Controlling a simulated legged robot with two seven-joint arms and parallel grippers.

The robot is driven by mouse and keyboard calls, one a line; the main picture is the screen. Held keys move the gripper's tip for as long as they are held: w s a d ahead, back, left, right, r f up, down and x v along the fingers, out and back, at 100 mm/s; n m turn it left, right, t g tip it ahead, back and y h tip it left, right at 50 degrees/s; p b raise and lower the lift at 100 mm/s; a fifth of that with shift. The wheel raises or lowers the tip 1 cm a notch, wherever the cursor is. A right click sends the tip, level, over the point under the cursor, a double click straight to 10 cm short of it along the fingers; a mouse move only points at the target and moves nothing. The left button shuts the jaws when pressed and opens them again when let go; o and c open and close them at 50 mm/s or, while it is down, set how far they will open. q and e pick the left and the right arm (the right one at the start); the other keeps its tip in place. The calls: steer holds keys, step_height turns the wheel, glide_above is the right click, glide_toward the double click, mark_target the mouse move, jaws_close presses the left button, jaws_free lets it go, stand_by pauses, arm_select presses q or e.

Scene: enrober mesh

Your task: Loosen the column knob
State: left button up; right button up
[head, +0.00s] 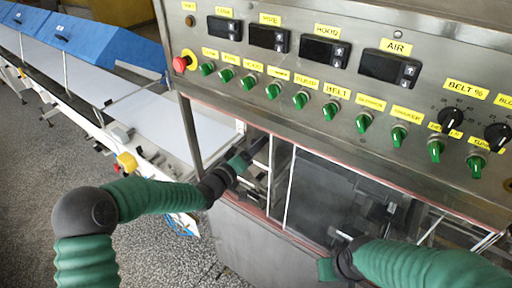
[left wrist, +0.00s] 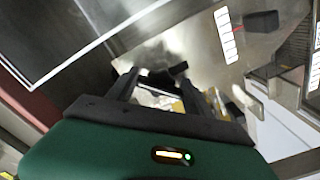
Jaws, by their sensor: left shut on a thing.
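My left gripper (head: 256,150) reaches into the open side of the steel machine below the control panel in the head view. In the left wrist view its two dark fingers (left wrist: 158,82) are closed on a dark knob (left wrist: 160,76), which I take for the column knob. The fingers and dim light hide most of the knob. In the head view the knob is too small and shadowed to make out. My right gripper (head: 327,269) is low in the head view, in front of the machine's lower front; its fingers do not show clearly.
The control panel (head: 330,85) with green switches and a red stop button (head: 181,64) overhangs the opening. A clear door with a pale edge (head: 289,188) stands right of the left gripper. A white conveyor (head: 110,90) with blue covers runs at left.

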arm_select(q)
steer(key=o, duration=1.1)
steer(key=shift+w+a+r, duration=0.15)
steer(key=shift+a, duration=0.1)
steer(key=shift+c, duration=0.2)
steer(key=shift+a, duration=0.25)
steer(key=b+v, duration=0.4)
steer(key=v, duration=1.3)
arm_select(e)
steer(key=f, duration=0.3)
steer(key=shift+a+f, duration=0.35)
arm_select(q)
steer(key=shift+d, duration=0.1)
arm_select(e)
steer(key=shift+d, duration=0.1)
